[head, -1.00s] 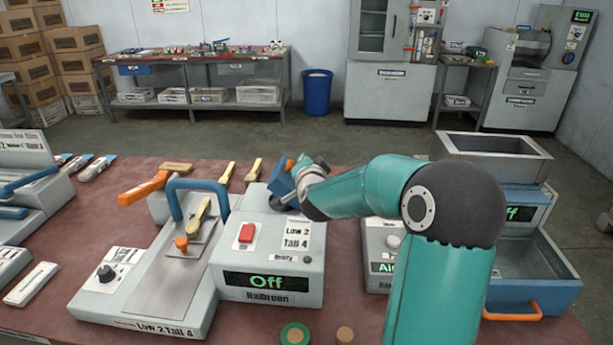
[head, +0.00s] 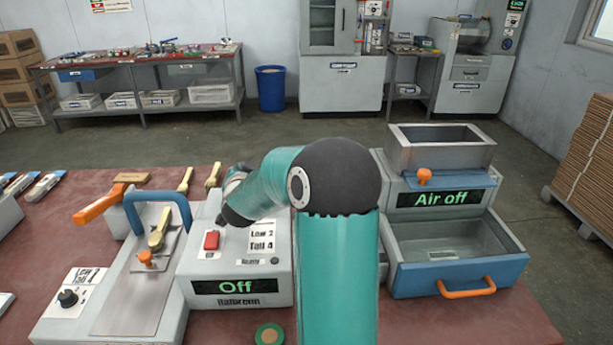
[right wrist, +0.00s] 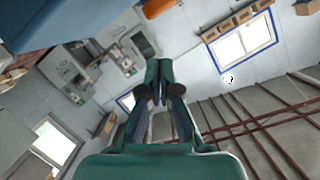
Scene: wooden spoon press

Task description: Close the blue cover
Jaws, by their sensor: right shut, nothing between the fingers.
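In the head view a grey box (head: 262,270) with a red button and a green "Off" display stands at centre left. My right arm reaches over its right and back part. My right gripper is hidden in that view behind its own forearm and wrist. In the right wrist view the gripper (right wrist: 160,92) is shut and empty. A large blue panel (right wrist: 65,18) fills the upper left there, close to the camera, with an orange part (right wrist: 156,8) by its edge. My left gripper is out of view.
A press with a blue arched handle (head: 158,205) stands left of the box. Right of my arm is a machine with a hopper (head: 441,150), a blue plate with an orange knob (head: 424,178) and a blue drawer (head: 447,276).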

